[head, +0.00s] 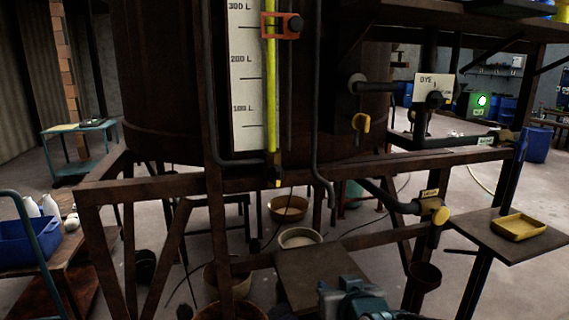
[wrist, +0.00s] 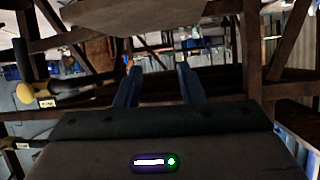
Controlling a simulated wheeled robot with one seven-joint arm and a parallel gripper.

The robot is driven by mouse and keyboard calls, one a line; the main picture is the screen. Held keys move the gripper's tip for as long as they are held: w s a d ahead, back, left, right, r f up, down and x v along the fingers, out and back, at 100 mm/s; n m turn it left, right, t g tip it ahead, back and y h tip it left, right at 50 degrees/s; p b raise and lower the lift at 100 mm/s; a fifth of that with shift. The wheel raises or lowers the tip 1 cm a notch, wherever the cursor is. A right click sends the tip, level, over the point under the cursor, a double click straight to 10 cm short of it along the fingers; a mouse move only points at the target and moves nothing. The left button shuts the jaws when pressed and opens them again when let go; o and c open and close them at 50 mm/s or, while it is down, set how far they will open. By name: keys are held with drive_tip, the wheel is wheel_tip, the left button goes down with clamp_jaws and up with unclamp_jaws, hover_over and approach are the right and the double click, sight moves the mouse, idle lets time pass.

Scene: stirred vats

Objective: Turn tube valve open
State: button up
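A yellow sight tube (head: 271,85) runs down beside the white litre scale (head: 246,75) on the large rusty vat. At its foot sits a small dark valve with a yellow part (head: 277,173), just above the frame beam. It is too small to tell how its handle is set. My gripper (wrist: 158,75) shows in the wrist view with its two blue fingers apart and nothing between them. In the head view part of my arm (head: 355,300) shows low in the middle, below and right of the tube valve. The valve is not clearly visible in the wrist view.
Rusty beams (head: 150,184) cross below the vat. A yellow tray (head: 518,227) rests on a shelf at right.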

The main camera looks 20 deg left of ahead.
sight(278, 179)
drive_tip(key=a+r+t+y+p, duration=0.1)
drive_tip(key=a+r+p, duration=0.2)
drive_tip(key=r, duration=0.3)
drive_tip(key=a+r+n+t+y+p, duration=0.1)
drive_tip(key=a+r+t+p, duration=0.15)
drive_tip(key=r, duration=0.35)
drive_tip(key=a+r+y+p, duration=0.2)
drive_tip(key=r+p, duration=0.1)
drive_tip(key=r, duration=0.3)
drive_tip(key=p+x, duration=0.1)
drive_tip(key=x, duration=0.3)
drive_tip(key=p+x, duration=0.1)
drive_tip(key=x, duration=0.3)
drive_tip(key=p+x, duration=0.1)
drive_tip(key=x, duration=0.4)
drive_tip(key=shift+a+f, duration=0.25)
drive_tip(key=shift+f, duration=0.05)
clamp_jaws()
